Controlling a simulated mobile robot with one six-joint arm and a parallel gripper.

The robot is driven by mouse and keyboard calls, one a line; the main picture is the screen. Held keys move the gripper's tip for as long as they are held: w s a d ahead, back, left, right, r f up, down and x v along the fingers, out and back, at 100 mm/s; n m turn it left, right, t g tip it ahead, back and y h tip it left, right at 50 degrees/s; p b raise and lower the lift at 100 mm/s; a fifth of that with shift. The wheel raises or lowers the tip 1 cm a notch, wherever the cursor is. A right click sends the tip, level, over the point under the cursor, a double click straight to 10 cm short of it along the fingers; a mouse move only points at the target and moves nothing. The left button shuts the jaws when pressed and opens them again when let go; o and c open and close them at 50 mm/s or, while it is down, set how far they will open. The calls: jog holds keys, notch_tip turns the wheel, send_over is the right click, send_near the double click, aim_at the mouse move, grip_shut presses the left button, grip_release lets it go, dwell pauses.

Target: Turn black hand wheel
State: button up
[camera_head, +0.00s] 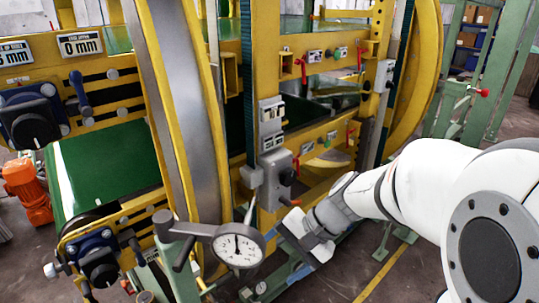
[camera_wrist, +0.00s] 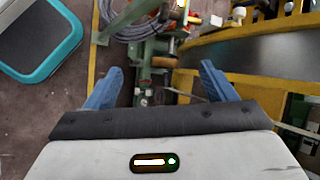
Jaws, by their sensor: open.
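Two black round parts on blue mounts could be the black hand wheel; I cannot tell which. One (camera_head: 33,126) is at the left on the yellow frame, below the "mm" plates. The other (camera_head: 100,267) is lower, near the bottom edge. My gripper (camera_head: 300,238) is low in the middle of the head view, right of the dial gauge (camera_head: 238,246) and well apart from both parts. In the wrist view my gripper (camera_wrist: 160,82) shows two blue fingers spread wide with nothing held between them. No black hand wheel is clear in the wrist view.
A large yellow ring (camera_head: 185,110) and yellow frame stand left of my arm. The wrist view shows a coiled cable (camera_wrist: 135,15), green machinery and a teal-rimmed bin (camera_wrist: 35,35).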

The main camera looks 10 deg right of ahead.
jog(key=w+a+m+t+y, duration=0.1)
jog(key=w+m+t+y, duration=0.1)
jog(key=w+m+y, duration=0.35)
jog(key=m+t+h, duration=0.3)
jog(key=m+t, duration=0.9)
send_near(291, 179)
jog(key=x, duration=0.3)
jog(key=shift+y, duration=0.25)
jog(key=p+x, duration=0.1)
jog(key=x, duration=0.6)
jog(key=shift+w+a+f+p, duration=0.1)
jog(key=shift+w+f+p, duration=0.05)
jog(key=shift+w+p, duration=0.25)
